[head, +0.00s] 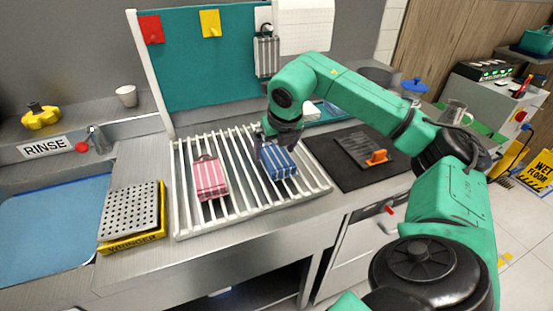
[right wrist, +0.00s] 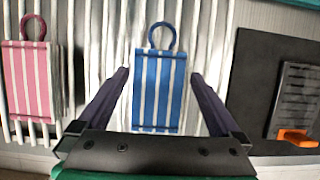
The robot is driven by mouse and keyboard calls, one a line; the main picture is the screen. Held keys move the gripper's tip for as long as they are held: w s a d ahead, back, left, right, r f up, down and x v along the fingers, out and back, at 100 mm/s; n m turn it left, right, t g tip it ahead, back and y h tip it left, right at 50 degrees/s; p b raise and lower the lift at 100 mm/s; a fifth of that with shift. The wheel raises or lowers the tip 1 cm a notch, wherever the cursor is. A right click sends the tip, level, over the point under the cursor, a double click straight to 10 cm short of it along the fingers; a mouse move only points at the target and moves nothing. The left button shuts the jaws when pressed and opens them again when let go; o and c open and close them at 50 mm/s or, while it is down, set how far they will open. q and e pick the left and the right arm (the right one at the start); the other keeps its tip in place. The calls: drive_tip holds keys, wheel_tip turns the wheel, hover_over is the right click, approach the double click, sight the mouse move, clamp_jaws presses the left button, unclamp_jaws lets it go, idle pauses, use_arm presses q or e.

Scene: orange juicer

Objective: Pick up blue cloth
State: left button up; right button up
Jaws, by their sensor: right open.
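The blue cloth (head: 280,163) has white stripes and lies on the white slatted rack (head: 237,222). In the right wrist view the blue cloth (right wrist: 158,90) sits between my two fingers, with its blue loop at the far end. My right gripper (head: 272,142) is over the cloth in the head view. In the right wrist view my right gripper (right wrist: 160,82) is open, one finger on each side of the cloth, with gaps to both sides. The height between fingers and cloth is hard to tell. My left gripper is not in view.
A pink striped cloth (head: 210,178) lies on the rack to the left. A black mat (head: 345,172) with a grey pad and orange clip (head: 377,156) is to the right. A perforated block (head: 130,212) and the blue sink (head: 50,225) are further left. A teal board (head: 200,70) stands behind.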

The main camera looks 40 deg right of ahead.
drive_tip(key=shift+f, duration=0.25)
idle(0.4)
drive_tip(key=c, duration=1.1)
